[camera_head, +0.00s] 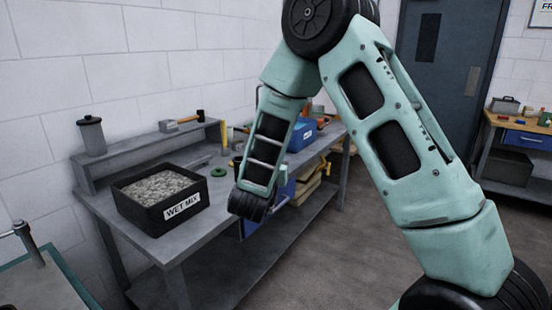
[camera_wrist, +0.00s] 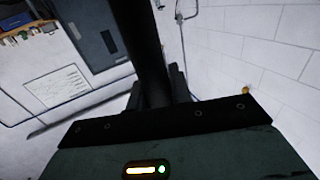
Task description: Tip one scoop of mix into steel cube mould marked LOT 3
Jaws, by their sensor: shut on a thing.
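The black box labelled WET MIX (camera_head: 183,208) stands on the grey bench, filled with grey lumpy mix (camera_head: 158,186). In the wrist view, my gripper (camera_wrist: 158,88) is shut on a long dark bar (camera_wrist: 150,40) that runs up out of the frame. It may be the scoop's handle; its far end and any load are not visible. In the head view, my arm's end is over the bench, right of the box, and hides the gripper. I cannot make out any steel cube mould or LOT 3 mark.
The bench (camera_head: 150,243) has a raised back shelf with a grey lidded canister (camera_head: 92,137) and a hammer (camera_head: 190,119). A green ring (camera_head: 219,172) lies right of the box. A blue bin (camera_head: 301,137) stands farther back. Floor is open right of the bench.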

